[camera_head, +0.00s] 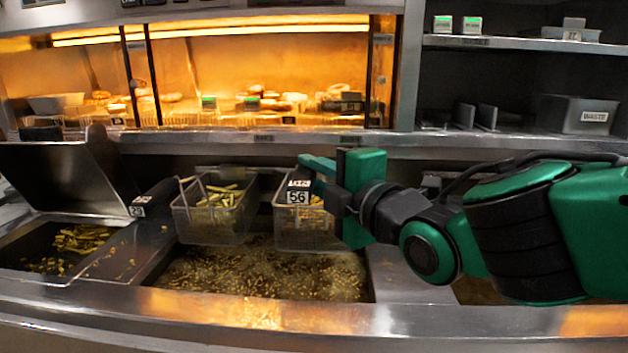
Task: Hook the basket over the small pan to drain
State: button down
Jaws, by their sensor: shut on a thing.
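A wire basket (310,232) with a handle tag reading 56 is at the right side of the wide oil vat (362,290), its bottom at or just above the bubbling oil; I cannot tell which. It holds some fries. My gripper (322,185) is shut on this basket's handle, and its green fingers and the tag partly hide the handle. A smaller pan (30,277) with fries in it is at the far left, beside a raised lid. Part of another opening (475,293) shows below my arm at the right, mostly hidden; I cannot tell which is the small pan.
A second basket (218,222) with fries hangs at the vat's left, its dark handle (155,198) pointing left. The raised metal lid (65,175) stands behind the left pan. A lit food shelf (250,136) and a bin marked WASTE (577,113) are behind.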

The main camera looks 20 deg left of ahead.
jog(key=w+a+f, duration=0.1)
jog(key=w+f, duration=0.1)
jog(key=w, duration=0.5)
jog(key=shift+a, duration=0.3)
jog(key=shift+f, duration=0.75)
dwell(0.9)
jog(key=c, duration=1.5)
grip_release()
jog(key=shift+c, duration=0.2)
jog(key=shift+s, duration=0.1)
